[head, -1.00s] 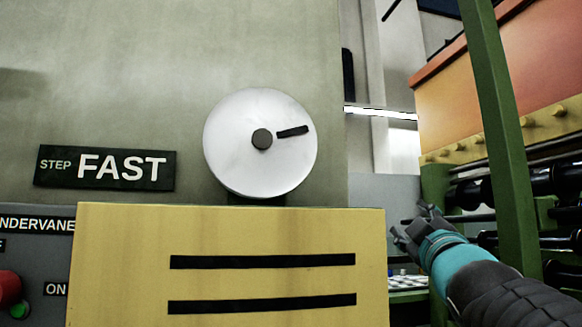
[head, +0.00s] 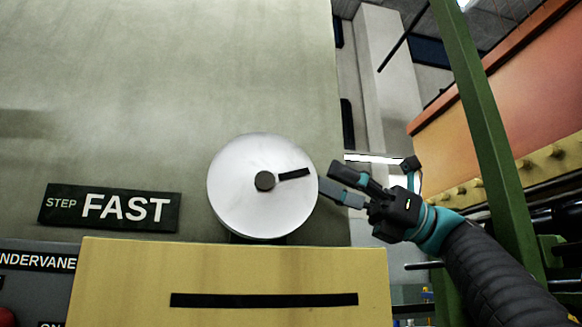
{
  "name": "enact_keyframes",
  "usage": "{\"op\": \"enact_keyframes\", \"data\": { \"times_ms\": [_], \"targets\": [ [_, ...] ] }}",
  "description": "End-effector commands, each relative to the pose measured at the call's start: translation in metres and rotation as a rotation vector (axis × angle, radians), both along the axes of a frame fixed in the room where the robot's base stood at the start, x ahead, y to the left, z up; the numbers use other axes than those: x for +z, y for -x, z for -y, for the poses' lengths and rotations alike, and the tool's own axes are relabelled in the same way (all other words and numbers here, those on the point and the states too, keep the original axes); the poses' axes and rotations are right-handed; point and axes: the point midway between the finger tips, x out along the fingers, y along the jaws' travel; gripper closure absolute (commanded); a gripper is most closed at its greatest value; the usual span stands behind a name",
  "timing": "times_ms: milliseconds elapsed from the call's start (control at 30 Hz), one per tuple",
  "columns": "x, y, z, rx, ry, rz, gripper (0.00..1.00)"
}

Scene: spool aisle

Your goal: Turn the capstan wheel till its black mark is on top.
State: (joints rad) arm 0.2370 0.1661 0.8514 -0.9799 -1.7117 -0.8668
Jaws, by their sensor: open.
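The capstan wheel (head: 240,203) is a white disc with a dark grey hub, on the grey-green wall above a yellow cabinet. Its black mark (head: 294,174) is a short bar to the right of the hub, tilted slightly up, near the three o'clock side. My gripper (head: 337,180) is open, with its fingers pointing left at the wheel's right edge. One fingertip appears to overlap or lie very close to the rim; I cannot tell if it touches. Nothing is between the fingers.
The yellow cabinet (head: 220,271) with a black slot stands below the wheel. A "STEP FAST" sign (head: 108,209) is at left. A green post (head: 480,120) and machine rollers stand at right, close to my arm. The wall above the wheel is clear.

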Motion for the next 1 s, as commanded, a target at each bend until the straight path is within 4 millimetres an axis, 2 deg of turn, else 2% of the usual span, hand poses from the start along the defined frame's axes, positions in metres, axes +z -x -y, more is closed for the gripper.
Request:
{"op": "enact_keyframes", "data": {
  "times_ms": [167, 400, 600, 967, 1000],
  "targets": [
    [0.002, 0.005, -0.012, 0.01, 0.015, 0.017, 0.44],
    [0.017, 0.013, -0.044, 0.011, 0.012, 0.017, 0.44],
    [0.024, 0.017, -0.062, 0.008, 0.011, 0.014, 0.44],
    [0.026, 0.018, -0.068, 0.007, 0.01, 0.013, 0.44],
    [0.026, 0.018, -0.068, 0.007, 0.01, 0.013, 0.49]
  ]
}}
